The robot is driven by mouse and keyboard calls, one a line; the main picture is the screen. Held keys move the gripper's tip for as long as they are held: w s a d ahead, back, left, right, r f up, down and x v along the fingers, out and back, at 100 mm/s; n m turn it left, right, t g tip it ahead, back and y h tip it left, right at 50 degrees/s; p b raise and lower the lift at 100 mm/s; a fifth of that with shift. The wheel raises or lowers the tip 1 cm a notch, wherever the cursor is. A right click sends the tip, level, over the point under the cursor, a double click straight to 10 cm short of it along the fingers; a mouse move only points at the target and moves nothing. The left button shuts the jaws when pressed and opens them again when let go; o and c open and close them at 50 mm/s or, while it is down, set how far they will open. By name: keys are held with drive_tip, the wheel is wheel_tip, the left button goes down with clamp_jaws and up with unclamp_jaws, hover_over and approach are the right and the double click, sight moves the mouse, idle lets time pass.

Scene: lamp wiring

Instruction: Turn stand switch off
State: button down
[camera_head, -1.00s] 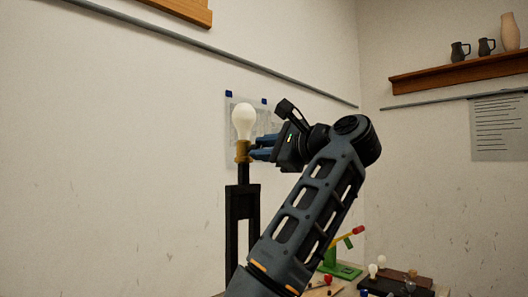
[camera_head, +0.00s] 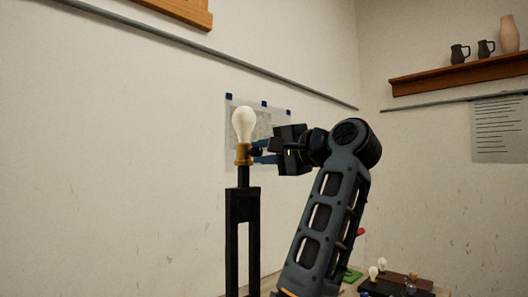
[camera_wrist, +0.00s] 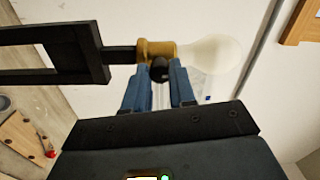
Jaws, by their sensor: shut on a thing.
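A black stand (camera_head: 233,212) stands upright near the wall. It carries a brass socket (camera_head: 243,154) with a white bulb (camera_head: 244,124) screwed in on top. The stand switch, a small dark round knob (camera_wrist: 159,70), sticks out of the socket's side. In the wrist view the brass socket (camera_wrist: 156,51) and pale bulb (camera_wrist: 208,54) lie sideways. My gripper (camera_head: 256,152) reaches in from the right at socket height. Its two blue fingers stand on either side of the knob, shut on it; the exact finger contact is hard to see.
A table at the lower right holds a dark board (camera_head: 395,287) with small bulbs (camera_head: 373,272) and other parts. A wall shelf (camera_head: 455,74) with mugs and a vase is far right. Papers (camera_head: 275,120) hang behind the socket. Left of the stand is free.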

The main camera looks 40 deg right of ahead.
drive_tip(key=shift+f, duration=0.1)
idle(0.4)
drive_tip(key=c, duration=0.9)
unclamp_jaws()
drive_tip(key=s+b, duration=0.1)
drive_tip(key=s, duration=0.6)
drive_tip(key=shift+s, duration=0.4)
